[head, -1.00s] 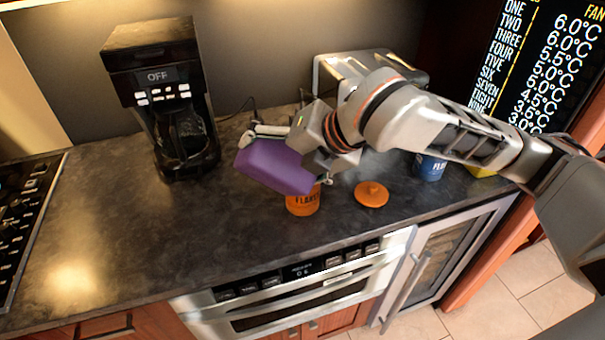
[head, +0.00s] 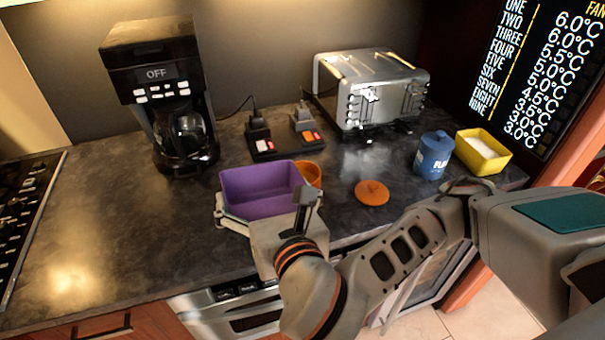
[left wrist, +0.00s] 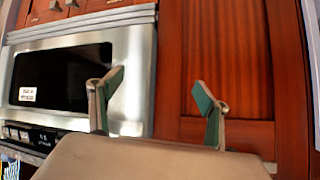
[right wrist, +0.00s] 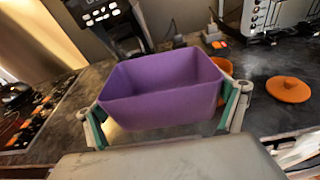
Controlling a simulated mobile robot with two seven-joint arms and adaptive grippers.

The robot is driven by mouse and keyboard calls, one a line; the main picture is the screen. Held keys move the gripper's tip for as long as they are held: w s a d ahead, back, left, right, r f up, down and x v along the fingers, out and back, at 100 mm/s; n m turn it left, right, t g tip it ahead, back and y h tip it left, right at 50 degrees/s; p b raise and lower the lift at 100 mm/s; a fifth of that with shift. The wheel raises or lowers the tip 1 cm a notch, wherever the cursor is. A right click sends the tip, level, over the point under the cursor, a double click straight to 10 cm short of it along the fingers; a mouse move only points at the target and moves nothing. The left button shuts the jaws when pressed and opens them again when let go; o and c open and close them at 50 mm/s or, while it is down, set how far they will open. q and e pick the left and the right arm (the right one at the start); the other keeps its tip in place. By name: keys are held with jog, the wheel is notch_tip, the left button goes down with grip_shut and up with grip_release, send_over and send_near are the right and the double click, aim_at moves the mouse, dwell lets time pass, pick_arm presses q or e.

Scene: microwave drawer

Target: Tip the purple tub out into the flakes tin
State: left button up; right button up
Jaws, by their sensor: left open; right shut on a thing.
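The purple tub (head: 258,190) is in my right gripper (right wrist: 163,108), whose fingers close on it from both sides. It is held above the counter with its open top up, and its visible inside looks empty. The orange flakes tin (head: 312,172) stands just behind and right of the tub, mostly hidden by it and by my gripper. Its label is hidden now. Its orange lid (head: 371,192) lies flat on the counter to the right. My left gripper (left wrist: 160,90) is open and empty, facing a cabinet front.
A coffee maker (head: 163,95) stands back left and a toaster (head: 370,88) back right. A switch block (head: 285,143) lies between them. A blue tin (head: 433,156) and a yellow tub (head: 483,150) stand at right. The left counter is clear.

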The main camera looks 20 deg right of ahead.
jog(key=shift+r+p, duration=0.65)
jog(key=shift+r, duration=1.35)
